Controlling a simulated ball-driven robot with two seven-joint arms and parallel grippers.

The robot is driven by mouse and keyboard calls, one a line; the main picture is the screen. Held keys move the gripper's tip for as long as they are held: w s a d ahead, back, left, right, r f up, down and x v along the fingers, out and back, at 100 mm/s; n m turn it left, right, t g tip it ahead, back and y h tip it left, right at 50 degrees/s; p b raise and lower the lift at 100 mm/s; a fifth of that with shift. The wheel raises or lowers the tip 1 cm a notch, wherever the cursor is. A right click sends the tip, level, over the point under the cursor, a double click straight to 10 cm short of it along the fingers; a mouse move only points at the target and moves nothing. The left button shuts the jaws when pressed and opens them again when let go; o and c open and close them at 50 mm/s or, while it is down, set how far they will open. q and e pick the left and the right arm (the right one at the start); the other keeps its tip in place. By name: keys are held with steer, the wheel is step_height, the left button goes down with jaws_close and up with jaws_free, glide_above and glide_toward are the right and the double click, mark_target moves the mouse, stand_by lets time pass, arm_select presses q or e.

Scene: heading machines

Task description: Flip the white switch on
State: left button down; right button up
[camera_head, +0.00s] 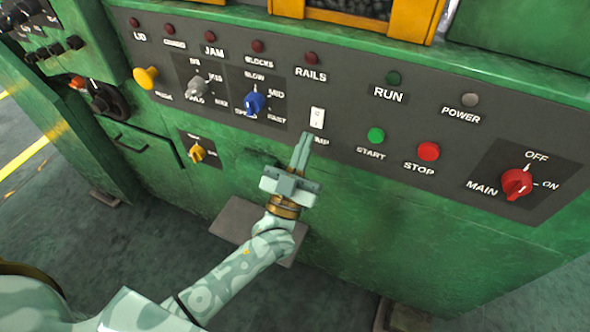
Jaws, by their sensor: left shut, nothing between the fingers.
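The white switch (317,118) is a small upright rocker on the dark grey control panel (345,100) of a green machine. It sits right of the blue knob, above a label partly hidden by my gripper and ending in "MP". My left gripper (304,140) is shut and empty. Its fingertips point up at the panel, just below and slightly left of the switch. A small gap shows between tips and switch in the picture; I cannot tell the depth between them. Which way the switch is set is too small to tell. My right gripper is out of view.
A blue knob (254,103) and a grey knob (198,89) are left of the switch. A green START button (376,135), red STOP button (428,151) and red MAIN knob (517,183) are to the right. A grey plate (235,218) lies below my gripper.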

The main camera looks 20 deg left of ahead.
arm_select(q)
steer(key=shift+w+f, duration=0.2)
steer(key=shift+w, duration=0.35)
steer(key=shift+w+f, duration=0.2)
steer(key=shift+w, duration=0.35)
steer(key=shift+w+b, duration=0.3)
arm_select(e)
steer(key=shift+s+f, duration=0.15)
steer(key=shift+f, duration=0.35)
